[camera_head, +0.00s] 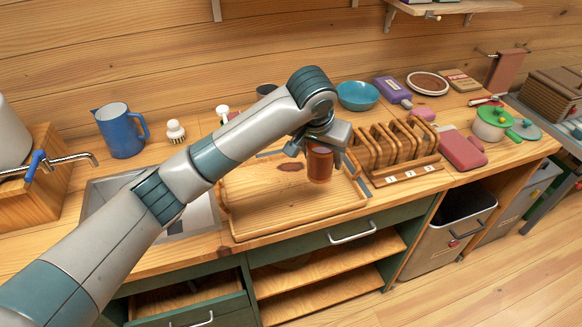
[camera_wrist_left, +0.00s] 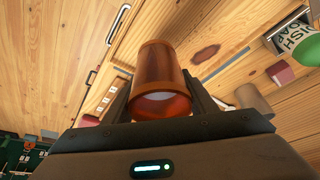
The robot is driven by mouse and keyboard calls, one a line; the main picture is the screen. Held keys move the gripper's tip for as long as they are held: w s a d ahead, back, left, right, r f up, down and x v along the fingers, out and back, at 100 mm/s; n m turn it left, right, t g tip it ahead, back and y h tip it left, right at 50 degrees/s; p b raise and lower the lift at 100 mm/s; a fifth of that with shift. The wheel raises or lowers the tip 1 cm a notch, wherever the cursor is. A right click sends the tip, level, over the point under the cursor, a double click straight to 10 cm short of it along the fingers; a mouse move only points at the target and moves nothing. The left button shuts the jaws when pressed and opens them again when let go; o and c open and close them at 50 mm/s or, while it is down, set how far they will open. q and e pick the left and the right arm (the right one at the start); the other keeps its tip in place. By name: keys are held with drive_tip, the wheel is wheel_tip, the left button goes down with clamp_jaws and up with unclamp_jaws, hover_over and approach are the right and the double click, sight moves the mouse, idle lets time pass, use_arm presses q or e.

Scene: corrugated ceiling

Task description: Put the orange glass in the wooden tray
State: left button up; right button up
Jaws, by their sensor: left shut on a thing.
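My left gripper (camera_head: 320,146) is shut on the orange glass (camera_head: 320,164), an amber-brown see-through tumbler. The glass is over the right part of the wooden tray (camera_head: 300,229), inside its outline. I cannot tell whether its base touches the tray floor. In the left wrist view the glass (camera_wrist_left: 160,68) sits between both fingers of the gripper (camera_wrist_left: 160,98). My right gripper is not in view.
A wooden rack (camera_head: 395,147) with upright slats stands close to the right of the tray. A sink (camera_head: 105,192) and blue jug (camera_head: 120,132) are at left. The tray's left part is clear.

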use_arm(q)
drive_tip(key=w+a+f+p, duration=0.1)
drive_tip(key=a, duration=0.1)
drive_tip(key=w+a+f+p, duration=0.1)
drive_tip(key=w+a+f, duration=0.1)
drive_tip(key=a, duration=0.1)
drive_tip(key=w+a+f+p, duration=0.1)
drive_tip(key=a+f, duration=0.1)
drive_tip(key=shift+w+a, duration=0.25)
drive_tip(key=shift+w, duration=0.05)
drive_tip(key=shift+f, duration=0.1)
drive_tip(key=shift+f+p, duration=0.85)
drive_tip(key=shift+f, duration=1.1)
drive_tip(key=shift+f, duration=0.1)
drive_tip(key=o, duration=1.2)
drive_tip(key=shift+f, duration=0.1)
drive_tip(key=shift+o, duration=1.1)
